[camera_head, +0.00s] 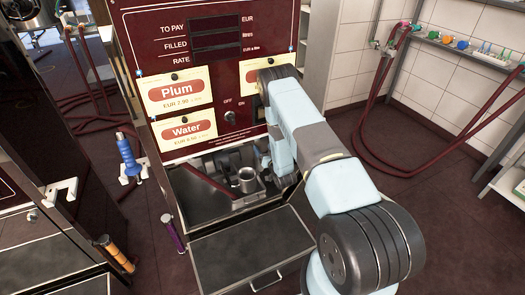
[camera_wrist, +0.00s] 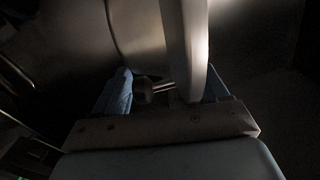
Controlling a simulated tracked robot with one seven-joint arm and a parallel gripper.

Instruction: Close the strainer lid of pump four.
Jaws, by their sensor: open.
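The strainer (camera_head: 246,180) is a small round metal cup inside the open lower bay of the maroon pump (camera_head: 215,75). Its top looks open in the head view. No pump number is readable. My arm reaches into the bay from the right and hides part of it, including my fingertips. In the wrist view, my gripper (camera_wrist: 165,88) is open, with blue fingers at both sides. A pale, curved, disc-like part (camera_wrist: 195,45) and a small dark knob show between them; this may be the strainer lid, but the view is too dark to be sure. I cannot tell whether the fingers touch it.
The bay's front panel (camera_head: 240,250) is folded down with a handle at its edge. A blue nozzle (camera_head: 128,155) and a purple nozzle (camera_head: 172,232) hang at the left. An orange nozzle (camera_head: 116,254) is on the neighbouring pump.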

